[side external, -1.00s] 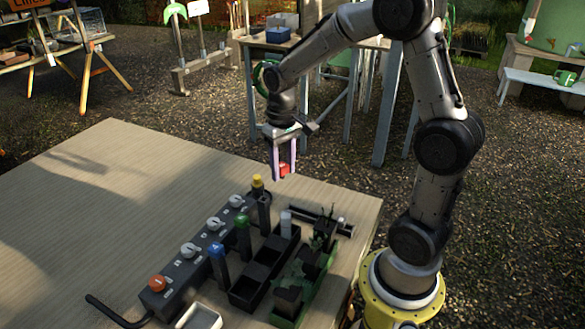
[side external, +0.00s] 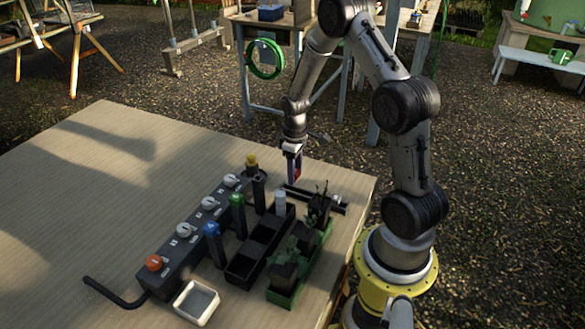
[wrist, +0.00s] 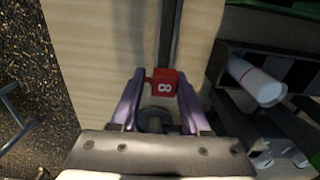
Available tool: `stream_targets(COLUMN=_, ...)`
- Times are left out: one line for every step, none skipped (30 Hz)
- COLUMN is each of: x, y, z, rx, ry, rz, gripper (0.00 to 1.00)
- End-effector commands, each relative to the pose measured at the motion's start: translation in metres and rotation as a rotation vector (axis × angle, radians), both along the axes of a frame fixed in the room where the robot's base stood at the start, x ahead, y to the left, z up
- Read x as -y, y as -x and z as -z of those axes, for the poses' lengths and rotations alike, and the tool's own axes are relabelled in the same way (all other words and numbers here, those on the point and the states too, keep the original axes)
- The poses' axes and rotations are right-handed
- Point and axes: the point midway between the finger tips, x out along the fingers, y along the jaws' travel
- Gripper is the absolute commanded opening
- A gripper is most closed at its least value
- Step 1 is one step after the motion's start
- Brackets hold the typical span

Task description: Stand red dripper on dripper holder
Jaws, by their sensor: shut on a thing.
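The red dripper (wrist: 164,83), marked with a white figure like an 8, is between the purple fingers of my gripper (wrist: 158,80) in the wrist view. In the side external view my gripper (side external: 295,175) points down above the far side of the table, and only a little red shows. A dark rail (side external: 315,199) lies just below it; in the wrist view a dark bar (wrist: 168,30) runs on beyond the dripper. Yellow (side external: 252,161), green (side external: 237,199) and blue (side external: 212,230) tops stand on dark uprights. I cannot tell for sure which part is the dripper holder.
A grey control box (side external: 184,240) with knobs stands left of the uprights. A black compartment rack (side external: 246,266) holds a white tube (side external: 279,201). A green tray (side external: 286,297) with potted plants stands to its right. A white dish (side external: 196,302) is in front. The table's left is clear.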

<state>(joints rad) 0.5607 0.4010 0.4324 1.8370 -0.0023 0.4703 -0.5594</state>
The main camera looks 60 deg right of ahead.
Motion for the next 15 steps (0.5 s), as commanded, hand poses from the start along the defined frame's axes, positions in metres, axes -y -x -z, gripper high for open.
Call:
stream_targets(x=0.000, y=0.000, z=0.003, rx=-0.001, ry=-0.001, rz=0.000, gripper=0.00)
stream_targets(x=0.000, y=0.000, z=0.004, rx=-0.001, ry=-0.001, rz=0.000, gripper=0.00)
stream_targets(x=0.000, y=0.000, z=0.006, rx=-0.001, ry=-0.001, rz=0.000, gripper=0.00)
stream_targets(x=0.000, y=0.000, z=0.007, rx=-0.002, ry=-0.001, rz=0.000, gripper=0.00)
stream_targets(x=0.000, y=0.000, z=0.008, rx=-0.001, ry=-0.001, rz=0.000, gripper=0.00)
stream_targets(x=0.000, y=0.000, z=0.010, rx=-0.001, ry=-0.001, rz=0.000, gripper=0.00)
stream_targets(x=0.000, y=0.000, z=0.011, rx=-0.001, ry=-0.001, rz=0.000, gripper=0.00)
stream_targets(x=0.000, y=0.000, z=0.013, rx=-0.001, ry=0.000, rz=0.000, gripper=0.00)
stream_targets(x=0.000, y=0.000, z=0.015, rx=-0.001, ry=0.000, rz=0.000, gripper=0.00)
stream_targets(x=0.000, y=0.000, z=0.016, rx=-0.001, ry=-0.001, rz=0.000, gripper=0.00)
stream_targets(x=0.000, y=0.000, z=0.017, rx=-0.001, ry=-0.001, rz=0.000, gripper=0.00)
stream_targets(x=0.000, y=0.000, z=0.019, rx=-0.001, ry=-0.001, rz=0.000, gripper=0.00)
stream_targets(x=0.000, y=0.000, z=0.021, rx=-0.001, ry=-0.001, rz=0.000, gripper=0.00)
stream_targets(x=0.000, y=0.000, z=0.022, rx=-0.001, ry=-0.001, rz=0.000, gripper=0.00)
stream_targets(x=0.000, y=0.000, z=0.023, rx=-0.001, ry=0.000, rz=0.000, gripper=0.00)
